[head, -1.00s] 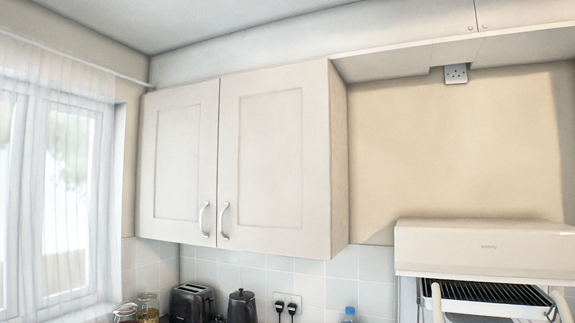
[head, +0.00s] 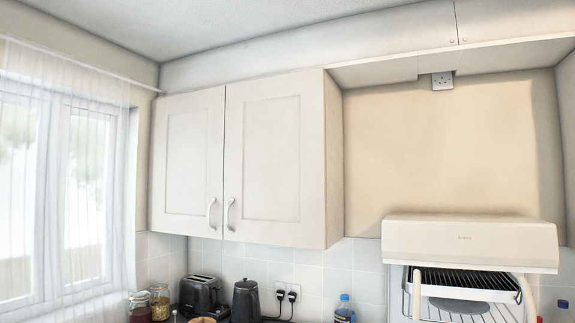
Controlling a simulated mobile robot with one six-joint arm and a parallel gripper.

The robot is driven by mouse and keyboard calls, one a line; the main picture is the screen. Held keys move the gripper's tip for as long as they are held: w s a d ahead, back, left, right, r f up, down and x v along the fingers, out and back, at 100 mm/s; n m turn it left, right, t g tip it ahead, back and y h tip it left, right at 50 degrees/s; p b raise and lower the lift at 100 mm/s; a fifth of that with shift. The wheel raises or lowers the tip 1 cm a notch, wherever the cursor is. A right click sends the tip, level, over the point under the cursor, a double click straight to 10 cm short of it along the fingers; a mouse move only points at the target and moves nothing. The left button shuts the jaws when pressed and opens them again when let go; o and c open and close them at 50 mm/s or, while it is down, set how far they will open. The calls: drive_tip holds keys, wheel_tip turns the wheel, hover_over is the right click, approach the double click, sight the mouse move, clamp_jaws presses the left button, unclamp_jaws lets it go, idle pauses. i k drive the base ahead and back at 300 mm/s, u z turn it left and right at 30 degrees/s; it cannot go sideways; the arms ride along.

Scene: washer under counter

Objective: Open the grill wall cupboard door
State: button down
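A cream wall cupboard with two shut panelled doors hangs in the middle left of the head view. Its left door (head: 187,160) and right door (head: 270,160) each have a curved metal handle near the lower inner edge: the left handle (head: 211,214) and the right handle (head: 229,214). Higher up at the right, pale cupboard doors (head: 510,22) with two small round knobs run above the recess over the grill (head: 470,240); they look shut. I cannot tell which of these the task names. My gripper is not in view.
The grill's hood juts out at the lower right, above a rack (head: 465,284). A curtained window (head: 60,190) is at the left. The space before the doors looks clear.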

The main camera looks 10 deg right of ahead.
sight(274, 189)
drive_tip(key=u, duration=0.3)
drive_tip(key=i, duration=1.5)
drive_tip(key=u, duration=0.15)
